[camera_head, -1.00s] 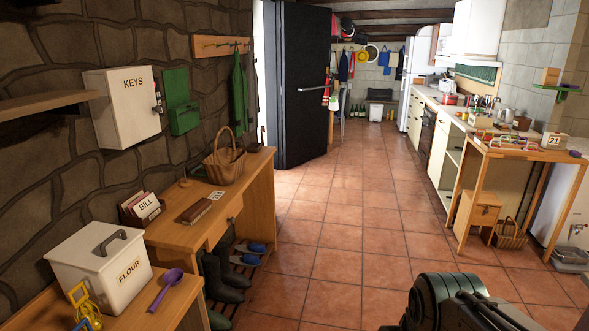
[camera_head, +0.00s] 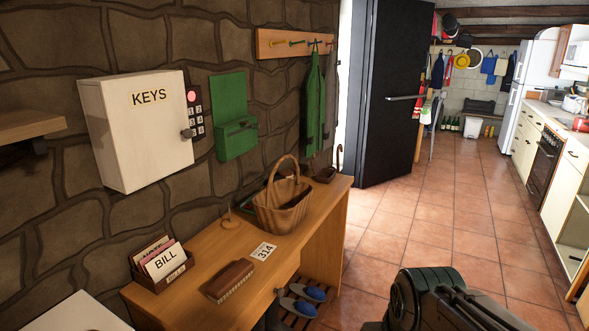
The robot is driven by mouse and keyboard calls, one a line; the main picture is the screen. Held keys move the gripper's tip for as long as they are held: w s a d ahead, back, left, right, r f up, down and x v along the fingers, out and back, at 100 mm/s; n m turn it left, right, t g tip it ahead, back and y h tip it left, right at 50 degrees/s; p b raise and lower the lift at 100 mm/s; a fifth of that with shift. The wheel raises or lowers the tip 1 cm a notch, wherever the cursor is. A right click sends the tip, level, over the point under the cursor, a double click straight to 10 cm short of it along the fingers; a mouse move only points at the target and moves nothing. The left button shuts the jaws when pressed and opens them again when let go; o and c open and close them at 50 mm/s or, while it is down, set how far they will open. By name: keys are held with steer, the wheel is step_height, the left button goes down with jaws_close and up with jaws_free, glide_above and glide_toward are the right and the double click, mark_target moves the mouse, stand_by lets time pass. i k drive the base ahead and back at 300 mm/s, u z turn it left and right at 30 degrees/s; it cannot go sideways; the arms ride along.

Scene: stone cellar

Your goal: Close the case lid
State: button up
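I cannot make out an open case or its lid for sure in this view. A white box marked KEYS (camera_head: 140,130) hangs on the stone wall at left, with a keypad (camera_head: 194,113) on its right side; its front looks shut. A brown brush-like item (camera_head: 230,281) lies on the wooden table (camera_head: 197,308). Part of my arm shows at the lower right. My gripper itself is out of view.
The table also holds a letter rack (camera_head: 162,262), a card marked 314 (camera_head: 263,251) and a wicker basket (camera_head: 283,205). A green wall box (camera_head: 234,118) hangs above. Blue slippers (camera_head: 303,300) lie below on a rack. The tiled floor (camera_head: 432,225) is open toward the dark door (camera_head: 390,95).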

mark_target(315, 164)
steer(key=z, duration=0.2)
steer(key=i, duration=1.15)
steer(key=z, duration=0.7)
steer(key=i, duration=1.6)
steer(key=u, duration=0.65)
steer(key=i, duration=0.65)
steer(key=u, duration=0.25)
